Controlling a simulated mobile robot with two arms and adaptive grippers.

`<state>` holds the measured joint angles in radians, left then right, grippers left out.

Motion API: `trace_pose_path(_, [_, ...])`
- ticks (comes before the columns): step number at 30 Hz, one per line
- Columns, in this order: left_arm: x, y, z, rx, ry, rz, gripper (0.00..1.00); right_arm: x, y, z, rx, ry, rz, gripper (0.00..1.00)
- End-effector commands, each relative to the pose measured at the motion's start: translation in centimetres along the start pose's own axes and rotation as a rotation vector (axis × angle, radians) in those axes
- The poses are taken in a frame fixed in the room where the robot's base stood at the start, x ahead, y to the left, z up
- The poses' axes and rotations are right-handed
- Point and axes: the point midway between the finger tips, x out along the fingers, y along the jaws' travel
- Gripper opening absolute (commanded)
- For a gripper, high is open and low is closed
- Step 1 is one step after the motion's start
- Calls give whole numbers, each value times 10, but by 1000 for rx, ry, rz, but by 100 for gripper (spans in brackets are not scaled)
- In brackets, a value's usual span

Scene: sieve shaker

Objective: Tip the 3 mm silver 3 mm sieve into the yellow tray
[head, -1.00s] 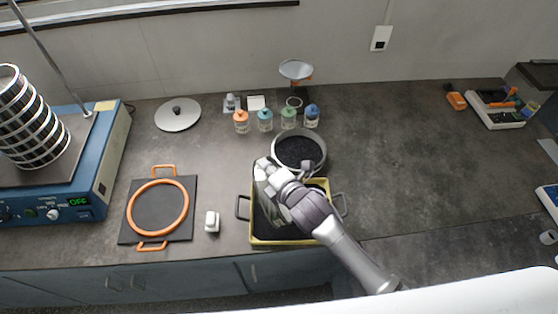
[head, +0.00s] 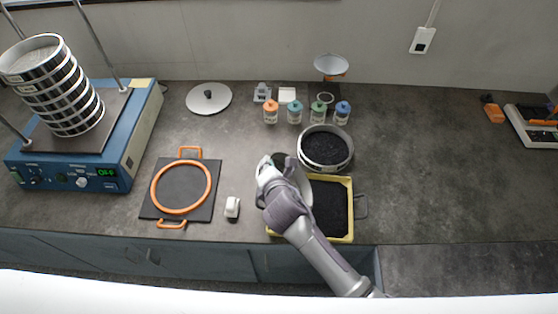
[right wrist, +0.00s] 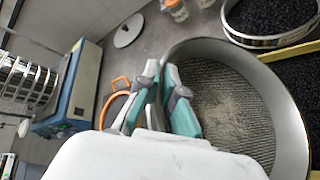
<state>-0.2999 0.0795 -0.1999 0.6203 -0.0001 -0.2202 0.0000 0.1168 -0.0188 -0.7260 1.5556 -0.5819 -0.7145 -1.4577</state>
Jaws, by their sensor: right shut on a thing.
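My right gripper (head: 270,170) is over the left part of the yellow tray (head: 340,240). In the right wrist view its teal-padded fingers (right wrist: 163,80) are shut on the wall of a silver sieve (right wrist: 235,100). Its mesh shows, with a pale grainy layer on it. In the head view my gripper and arm hide most of this sieve; its tilt is hard to tell. Its size label is not readable. The yellow tray holds black granules, and its left side is covered by my arm. My left gripper is not in view.
A round silver pan of black granules (head: 326,150) stands just behind the tray. Several small bottles (head: 295,113) stand behind it. An orange-ringed black plate (head: 181,188) and a small white object (head: 232,207) lie left. A shaker with stacked sieves (head: 60,90) stands far left.

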Motion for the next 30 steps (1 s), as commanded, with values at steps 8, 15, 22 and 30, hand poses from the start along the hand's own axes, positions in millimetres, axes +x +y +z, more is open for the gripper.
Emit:
trace_pose_path(8, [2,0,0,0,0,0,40,6,5,-13,-80,-25,-37,0])
trace_pose_path(15, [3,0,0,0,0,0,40,6,4,-14,-86,-25,-40,0])
trace_pose_path(22, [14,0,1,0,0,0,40,19,0,-37,-214,-59,-101,0])
trace_pose_path(30, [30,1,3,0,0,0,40,33,-6,-63,-384,-110,-184,0])
